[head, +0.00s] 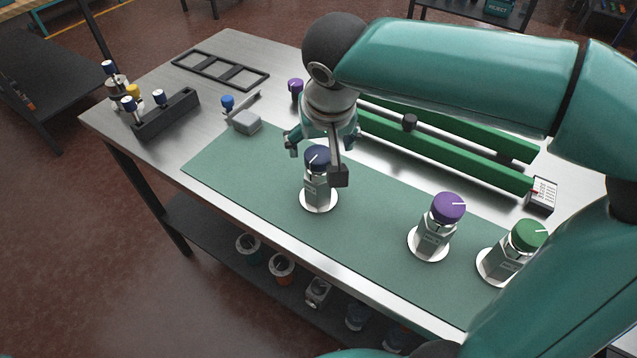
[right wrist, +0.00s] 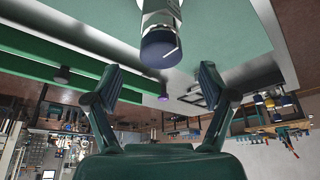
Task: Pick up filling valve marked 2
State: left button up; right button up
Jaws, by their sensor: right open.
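Three filling valves stand upright on white discs on the green mat (head: 260,190). One has a dark blue cap (head: 317,157), one a purple cap (head: 448,207) and one a green cap (head: 529,235). Marks on their bodies are too small to read. My right gripper (head: 322,138) is open and empty at the dark-blue-capped valve, its fingers near cap height. In the right wrist view, the dark blue cap (right wrist: 159,48) is ahead of the open fingers (right wrist: 162,82), in the gap's line and not gripped. My left gripper is not in view.
A dark rack (head: 163,116) with small capped parts, a black frame (head: 219,69) and a grey block (head: 246,122) lie on the left of the table. Green rails (head: 450,151) run behind the valves. A small keypad (head: 543,194) sits at the right. The mat's left part is clear.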

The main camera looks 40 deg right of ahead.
aim_at(319, 155)
jog(key=shift+x, duration=2.9)
jog(key=shift+r, duration=0.15)
grip_shut()
